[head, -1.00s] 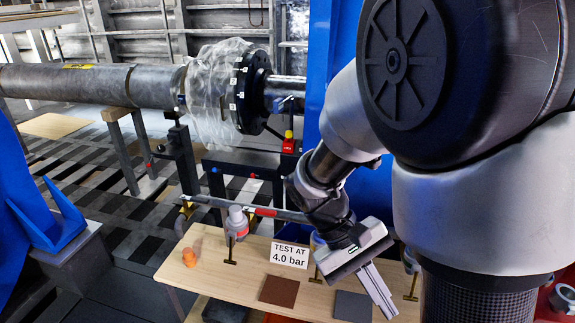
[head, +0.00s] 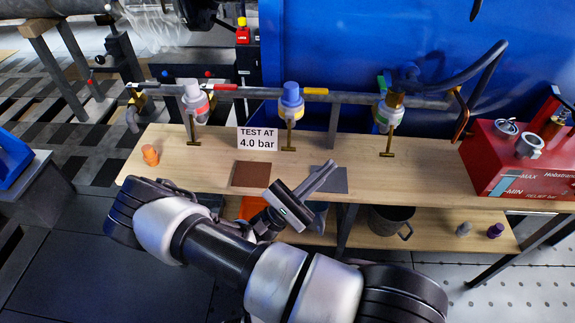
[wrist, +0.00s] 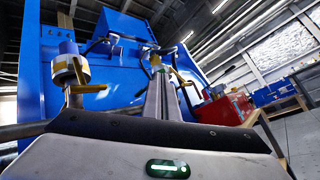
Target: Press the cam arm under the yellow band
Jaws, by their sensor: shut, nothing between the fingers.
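A blue-topped coupling (head: 292,102) with a yellowish ring hangs from the pipe behind the bench, beside a yellow band (head: 315,91) on that pipe. A brass T-shaped cam arm (head: 289,147) hangs below it. A blue-topped coupling also shows at the left of the wrist view (wrist: 70,66). My gripper (head: 331,165) is shut and empty, its fingers pointing up and away over the bench, to the right of and nearer than that cam arm, apart from it. In the wrist view the shut fingers (wrist: 161,92) point towards a coupling farther right.
A red-banded coupling (head: 193,98) and a green-banded coupling (head: 388,112) hang either side, each with a brass arm. A "TEST AT 4.0 bar" sign (head: 257,139), brown pad (head: 251,174) and orange piece (head: 150,155) are on the bench (head: 410,176). A red pump box (head: 515,165) stands right.

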